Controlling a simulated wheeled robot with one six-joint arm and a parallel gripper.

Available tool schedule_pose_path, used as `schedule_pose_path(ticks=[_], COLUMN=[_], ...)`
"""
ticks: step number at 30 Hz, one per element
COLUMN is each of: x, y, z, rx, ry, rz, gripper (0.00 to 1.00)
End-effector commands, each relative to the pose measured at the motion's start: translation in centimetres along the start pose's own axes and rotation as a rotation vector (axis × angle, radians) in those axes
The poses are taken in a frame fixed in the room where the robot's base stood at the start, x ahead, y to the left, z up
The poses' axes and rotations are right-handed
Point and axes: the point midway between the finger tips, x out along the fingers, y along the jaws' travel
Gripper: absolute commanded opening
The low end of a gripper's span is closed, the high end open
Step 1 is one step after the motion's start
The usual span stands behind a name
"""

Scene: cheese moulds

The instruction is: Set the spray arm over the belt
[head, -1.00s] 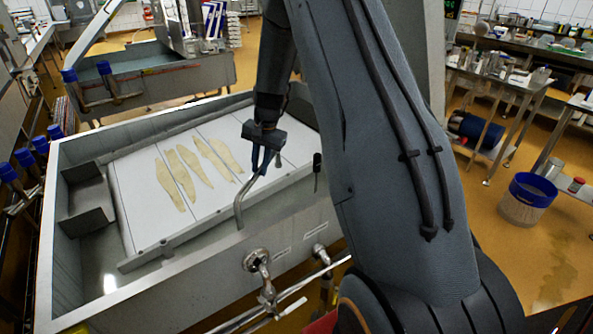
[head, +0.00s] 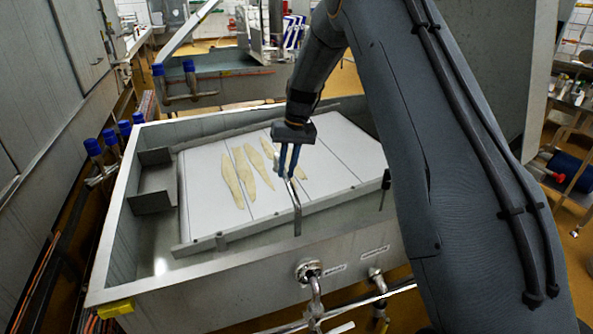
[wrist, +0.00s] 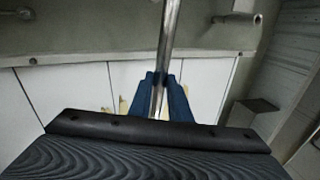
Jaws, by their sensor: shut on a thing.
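The spray arm (head: 297,215) is a thin bent metal pipe that rises from the near wall of the steel basin and leans inward. My gripper (head: 287,176) is shut on its upper part, with the blue fingers on either side of it. In the wrist view the spray arm (wrist: 168,45) runs up from between the fingers (wrist: 160,95). The belt (head: 210,205), a white panelled surface, lies in the basin with several pale flat pieces (head: 243,172) on it. The gripper and the spray arm's held end overlap the belt's right half in the head view. The pipe's tip is partly hidden by the fingers.
The steel basin's near wall (head: 240,270) carries valves and pipes (head: 309,270) on its outside. A dark upright handle (head: 385,188) stands at the right of the basin. Blue-capped taps (head: 110,140) stand along the left side. Another basin (head: 225,88) is behind.

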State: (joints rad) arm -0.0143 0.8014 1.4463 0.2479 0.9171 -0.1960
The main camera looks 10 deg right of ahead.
Motion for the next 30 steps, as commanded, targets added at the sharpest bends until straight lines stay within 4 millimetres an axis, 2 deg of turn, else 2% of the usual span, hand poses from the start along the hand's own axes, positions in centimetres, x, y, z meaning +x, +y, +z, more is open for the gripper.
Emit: schedule_pose_path(ticks=[9,24,25,28,30], x=[0.2,0.3,0.3,0.3,0.3], y=[-1.6,-2.1,-2.2,-2.1,-2.0], z=[0.0,0.1,0.1,0.1,0.1], rx=[-0.105,-0.126,-0.126,-0.125,-0.123], ry=[-0.019,-0.025,-0.025,-0.025,-0.024], rz=[-0.001,-0.002,-0.002,-0.001,-0.001], gripper=[0.00,0.00,0.19,0.35,0.36])
